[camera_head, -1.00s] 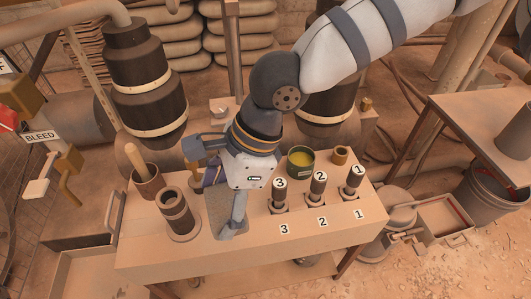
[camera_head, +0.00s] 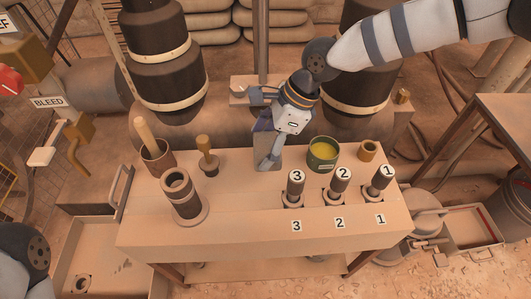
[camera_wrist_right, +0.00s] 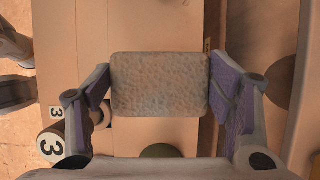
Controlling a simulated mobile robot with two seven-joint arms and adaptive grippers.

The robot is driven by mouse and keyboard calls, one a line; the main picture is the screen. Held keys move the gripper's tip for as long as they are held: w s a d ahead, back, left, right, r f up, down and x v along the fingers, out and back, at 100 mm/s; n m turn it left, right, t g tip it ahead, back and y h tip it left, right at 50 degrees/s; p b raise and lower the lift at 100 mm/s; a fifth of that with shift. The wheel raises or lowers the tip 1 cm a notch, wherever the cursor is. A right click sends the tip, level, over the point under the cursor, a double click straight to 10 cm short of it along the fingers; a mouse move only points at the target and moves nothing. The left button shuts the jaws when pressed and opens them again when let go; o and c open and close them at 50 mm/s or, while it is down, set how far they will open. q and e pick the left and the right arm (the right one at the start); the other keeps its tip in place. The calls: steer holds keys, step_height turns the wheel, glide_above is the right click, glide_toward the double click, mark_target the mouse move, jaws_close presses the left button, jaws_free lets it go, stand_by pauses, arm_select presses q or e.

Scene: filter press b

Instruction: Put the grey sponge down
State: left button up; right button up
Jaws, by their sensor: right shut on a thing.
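The grey sponge (camera_wrist_right: 160,84) is a flat, rough, rounded block. In the right wrist view it sits between the purple-padded fingers of my right gripper (camera_wrist_right: 160,95), which is shut on it. In the head view my right gripper (camera_head: 268,158) points down over the back middle of the bench (camera_head: 240,225), left of the green tin. The sponge is partly hidden behind a finger there, and I cannot tell whether it touches the bench top. My left gripper is out of view.
The green tin (camera_head: 322,154) with yellow contents is close on the right. Numbered handles, such as handle 3 (camera_head: 296,182), stand in front of it. A wooden-handled tool (camera_head: 207,155), a pot (camera_head: 157,158) and a dark cylinder (camera_head: 180,193) stand left. The front middle is clear.

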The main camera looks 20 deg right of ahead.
mark_target(266, 153)
steer(key=shift+w+d+f+b, duration=0.15)
steer(key=shift+f+b, duration=0.2)
steer(key=shift+f, duration=1.5)
steer(key=o, duration=1.1)
steer(key=shift+r, duration=0.4)
steer(key=p+v, duration=0.2)
steer(key=v, duration=0.9)
steer(key=shift+d+r, duration=0.2)
steer(key=shift+r, duration=0.1)
steer(key=shift+p, duration=0.3)
